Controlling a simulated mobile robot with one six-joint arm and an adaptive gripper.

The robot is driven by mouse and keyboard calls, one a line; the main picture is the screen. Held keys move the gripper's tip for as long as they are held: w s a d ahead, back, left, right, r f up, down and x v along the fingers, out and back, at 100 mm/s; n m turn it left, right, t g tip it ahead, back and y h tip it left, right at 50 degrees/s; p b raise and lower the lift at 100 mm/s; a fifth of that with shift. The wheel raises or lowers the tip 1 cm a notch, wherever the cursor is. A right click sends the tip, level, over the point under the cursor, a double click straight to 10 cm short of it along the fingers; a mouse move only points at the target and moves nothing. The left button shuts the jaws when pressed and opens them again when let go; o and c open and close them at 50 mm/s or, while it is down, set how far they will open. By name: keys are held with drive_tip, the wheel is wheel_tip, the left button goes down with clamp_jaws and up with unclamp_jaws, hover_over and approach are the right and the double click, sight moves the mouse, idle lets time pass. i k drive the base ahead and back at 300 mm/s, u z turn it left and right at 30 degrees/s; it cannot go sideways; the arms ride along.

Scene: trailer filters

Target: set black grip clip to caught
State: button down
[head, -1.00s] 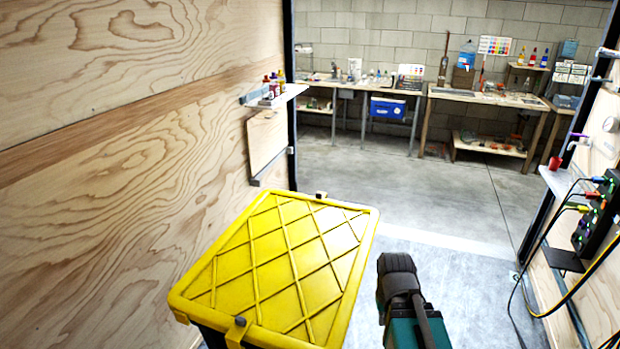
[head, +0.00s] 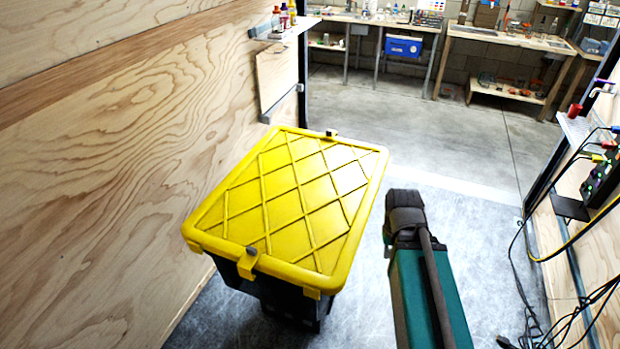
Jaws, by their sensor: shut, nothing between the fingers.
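A tote with a yellow ribbed lid (head: 290,195) and a black body (head: 285,298) stands on the floor near the left wall. A clip with a dark grip (head: 248,262) is on the near edge of the lid, toward the left corner. Another small dark clip (head: 331,133) is on the far edge. I cannot tell whether either clip is caught. My arm, teal with a dark end, reaches in from the bottom, right of the tote and apart from it. My gripper's fingers do not show.
The plywood wall (head: 130,170) runs close along the tote's left side, with a shelf of small bottles (head: 284,18) beyond. Cables (head: 555,325) hang and lie at the right wall. The floor (head: 430,110) beyond the tote is clear, up to workbenches (head: 505,38).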

sight(331, 134)
drive_tip(key=u, duration=0.65)
drive_tip(key=i, duration=1.05)
drive_tip(key=z, duration=0.5)
